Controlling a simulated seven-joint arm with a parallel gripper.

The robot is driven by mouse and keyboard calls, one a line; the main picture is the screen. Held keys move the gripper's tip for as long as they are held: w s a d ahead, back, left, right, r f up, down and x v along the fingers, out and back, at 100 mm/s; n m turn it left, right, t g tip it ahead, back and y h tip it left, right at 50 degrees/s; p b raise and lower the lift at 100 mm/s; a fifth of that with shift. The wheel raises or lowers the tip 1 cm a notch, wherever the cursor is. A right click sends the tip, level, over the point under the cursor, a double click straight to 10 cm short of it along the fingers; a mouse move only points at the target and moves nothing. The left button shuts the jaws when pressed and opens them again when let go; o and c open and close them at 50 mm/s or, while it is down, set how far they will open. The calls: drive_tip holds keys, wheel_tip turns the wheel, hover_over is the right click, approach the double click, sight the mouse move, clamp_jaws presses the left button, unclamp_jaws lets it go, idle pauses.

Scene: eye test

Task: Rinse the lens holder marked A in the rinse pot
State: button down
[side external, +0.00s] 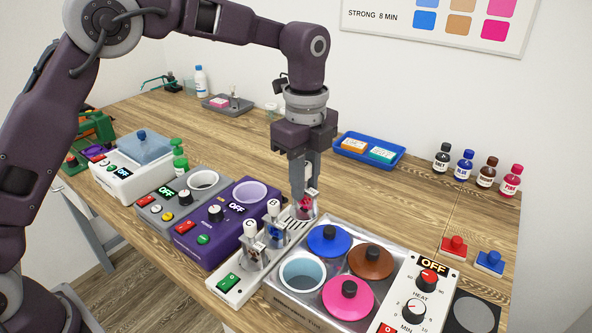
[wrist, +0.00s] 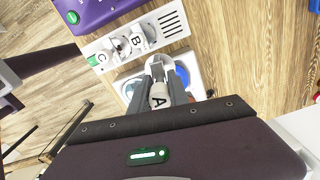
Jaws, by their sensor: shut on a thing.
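My gripper (side external: 304,190) is shut on the white-topped lens holder marked A, whose lettered knob (wrist: 159,99) shows between the fingers in the wrist view. A pink-red lens (side external: 307,204) shows low between the fingers in the side view. The holder hangs upright near the slotted end of the white rack (side external: 232,294) and the blue lid; its exact height is unclear. An open pot with pale blue liquid (side external: 303,271), which looks like the rinse pot, sits uncovered at the near left of the steel tint unit (side external: 330,228). Its label is not readable.
Holders B (side external: 273,209) and C (side external: 250,228) stand in the rack. Blue (side external: 328,240), brown (side external: 371,262) and pink (side external: 348,297) lids cover the other tint pots. A purple machine (side external: 215,232) stands left of the rack. The control panel (side external: 420,290) reads OFF.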

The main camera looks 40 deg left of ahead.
drive_tip(key=s+d+m, duration=0.2)
drive_tip(key=s+d, duration=0.4)
drive_tip(key=s, duration=0.2)
drive_tip(key=shift+m, duration=0.3)
drive_tip(key=shift+s+a+f, duration=0.1)
drive_tip(key=shift+f, duration=2.5)
drive_tip(key=shift+s+a+f, duration=0.1)
drive_tip(key=shift+f, duration=2.5)
drive_tip(key=shift+f, duration=0.5)
wheel_tip(320, 180, up, 8)
drive_tip(key=shift+f, duration=0.2)
